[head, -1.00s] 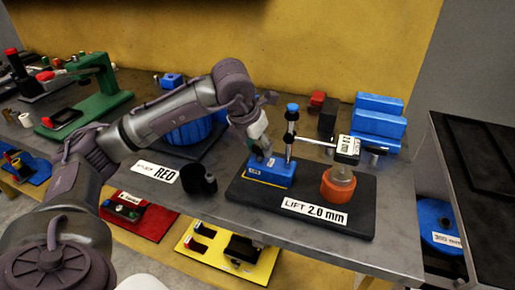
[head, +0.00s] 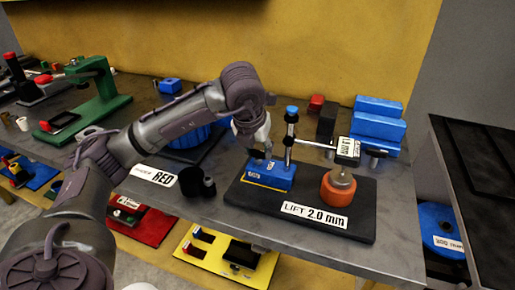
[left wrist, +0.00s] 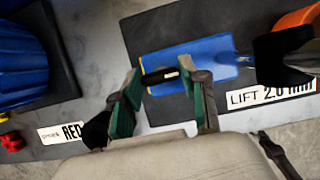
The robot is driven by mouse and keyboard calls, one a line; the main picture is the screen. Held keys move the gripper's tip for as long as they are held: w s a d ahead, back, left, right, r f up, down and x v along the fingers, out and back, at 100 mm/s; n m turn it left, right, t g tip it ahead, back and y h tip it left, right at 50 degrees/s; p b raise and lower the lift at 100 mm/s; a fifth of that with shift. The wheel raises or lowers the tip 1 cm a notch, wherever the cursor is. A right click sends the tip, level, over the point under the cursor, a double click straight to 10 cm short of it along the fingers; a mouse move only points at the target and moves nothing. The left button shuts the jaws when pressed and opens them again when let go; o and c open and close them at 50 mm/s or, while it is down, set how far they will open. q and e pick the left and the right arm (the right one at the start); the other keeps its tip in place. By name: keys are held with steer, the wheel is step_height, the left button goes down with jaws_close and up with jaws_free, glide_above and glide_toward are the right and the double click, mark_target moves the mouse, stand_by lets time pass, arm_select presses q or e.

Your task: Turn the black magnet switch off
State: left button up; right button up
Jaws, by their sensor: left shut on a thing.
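A blue magnet base (head: 280,181) sits on the black board (head: 243,196) labelled LIFT 2.0 mm. It also shows in the left wrist view (left wrist: 195,53). The black magnet switch (left wrist: 160,76) is on the end of the base, a short dark bar with a small pale mark. My left gripper (head: 262,151) comes down at the base from the left. In the left wrist view its two green-padded fingers (left wrist: 168,78) are at either end of the switch and shut on it. In the head view the gripper hides the switch. My right gripper is not in view.
A post (head: 289,135) on the base carries an arm with a gauge (head: 347,148) over an orange round part (head: 338,188). A black cup (head: 197,184) and a RED label (head: 154,175) are to the left. Blue blocks (head: 377,125) stand behind.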

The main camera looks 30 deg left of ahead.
arm_select(q)
steer(key=o, duration=1)
steer(key=shift+o, duration=0.7)
steer(key=v, duration=1.2)
